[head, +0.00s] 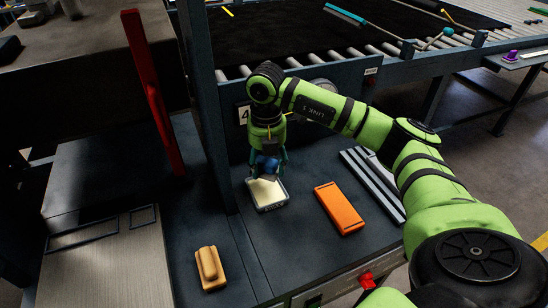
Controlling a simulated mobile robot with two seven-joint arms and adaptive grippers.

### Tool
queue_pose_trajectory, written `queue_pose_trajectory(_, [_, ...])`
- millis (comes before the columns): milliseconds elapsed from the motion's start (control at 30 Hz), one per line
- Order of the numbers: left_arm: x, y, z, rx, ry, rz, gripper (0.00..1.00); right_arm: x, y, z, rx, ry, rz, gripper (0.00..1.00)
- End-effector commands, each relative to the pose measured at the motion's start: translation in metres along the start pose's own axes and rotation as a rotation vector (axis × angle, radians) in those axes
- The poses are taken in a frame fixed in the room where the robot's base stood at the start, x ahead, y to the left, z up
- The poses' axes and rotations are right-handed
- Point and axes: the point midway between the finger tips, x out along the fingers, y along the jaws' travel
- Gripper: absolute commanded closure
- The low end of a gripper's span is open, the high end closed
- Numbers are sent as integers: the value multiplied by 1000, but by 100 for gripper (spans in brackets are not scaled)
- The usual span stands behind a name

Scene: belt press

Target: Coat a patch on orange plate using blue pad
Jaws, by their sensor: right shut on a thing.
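The orange plate (340,208) lies flat on the dark bench, with a small slot near each end. No coated patch can be made out on it. My right gripper (267,168) points down over a shallow grey tray (269,207) of cream-coloured material, left of the plate. It is shut on the blue pad (267,164), which is mostly hidden between its fingers. The pad is at or just above the cream material; I cannot tell whether they touch. My left gripper is not in view.
A tan block with a raised grip (210,266) sits at the front left. Grey rails (374,184) lie right of the plate. A dark upright post (205,110) and a red bar (152,90) stand left of my arm. A roller conveyor (390,48) runs behind.

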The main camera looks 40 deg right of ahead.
Motion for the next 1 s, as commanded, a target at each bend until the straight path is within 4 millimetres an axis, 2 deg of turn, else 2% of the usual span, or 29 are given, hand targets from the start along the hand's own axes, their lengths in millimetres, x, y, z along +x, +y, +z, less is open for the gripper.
queue_pose_trajectory(200, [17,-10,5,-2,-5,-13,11,23,-1,0,1,0,-1,69])
queue_pose_trajectory(500, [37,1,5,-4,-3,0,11,51,-1,0,2,0,0,69])
queue_pose_trajectory(667, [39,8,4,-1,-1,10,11,55,-1,0,2,0,0,69])
queue_pose_trajectory(1000, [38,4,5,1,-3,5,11,54,0,0,2,0,0,69])
